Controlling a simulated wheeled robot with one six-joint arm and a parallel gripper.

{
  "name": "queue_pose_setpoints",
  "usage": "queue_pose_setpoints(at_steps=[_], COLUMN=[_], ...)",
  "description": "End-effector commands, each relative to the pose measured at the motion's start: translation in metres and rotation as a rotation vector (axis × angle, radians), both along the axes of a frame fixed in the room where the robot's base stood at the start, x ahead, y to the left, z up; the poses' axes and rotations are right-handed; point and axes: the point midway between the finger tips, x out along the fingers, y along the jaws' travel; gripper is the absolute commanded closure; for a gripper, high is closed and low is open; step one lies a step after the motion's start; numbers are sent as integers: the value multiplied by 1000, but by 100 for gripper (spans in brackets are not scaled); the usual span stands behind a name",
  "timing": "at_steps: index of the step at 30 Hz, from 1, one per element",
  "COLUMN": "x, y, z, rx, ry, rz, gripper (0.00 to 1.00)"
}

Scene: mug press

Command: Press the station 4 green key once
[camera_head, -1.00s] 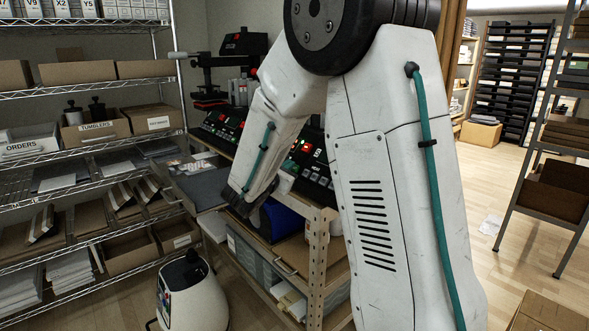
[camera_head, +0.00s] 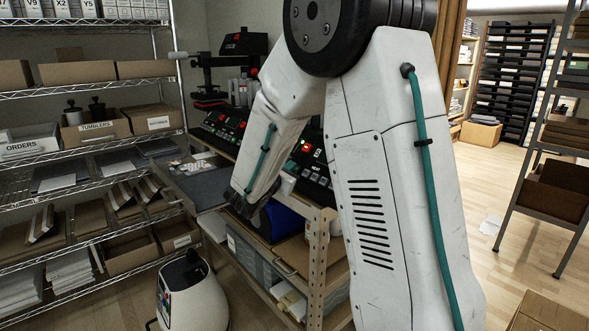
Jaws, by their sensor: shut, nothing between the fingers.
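Two dark control panels with small keys and red lights stand on the bench. One panel (camera_head: 219,131) shows left of my forearm, below a press. The other panel (camera_head: 313,167) shows between my forearm and my upper arm, partly covered by both. Tiny green spots show on the panels, but station numbers are too small to read, so I cannot tell which key is station 4's green key. My forearm slants down to a dark wrist part in front of the bench. I cannot make out my gripper's fingers; they are hidden by the arm.
A black press (camera_head: 240,62) stands at the back of the bench. A wire shelf rack (camera_head: 88,86) with boxes is at the left. A white rounded machine (camera_head: 192,294) stands on the floor in front. Open floor shows at the right.

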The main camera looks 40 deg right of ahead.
Motion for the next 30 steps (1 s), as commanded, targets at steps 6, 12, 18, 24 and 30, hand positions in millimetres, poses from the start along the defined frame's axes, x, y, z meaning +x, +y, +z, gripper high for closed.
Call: queue_pose_setpoints(at_steps=[6, 12, 18, 24, 30], x=[0, 0, 0, 0, 0], y=[-2, -2, 0, 8, 11], z=[-2, -2, 0, 8, 10], rx=[0, 1, 0, 0, 0], ry=[0, 0, 0, -1, 0], rz=[0, 0, 0, 1, 0], gripper=[100, 100, 100, 100, 100])
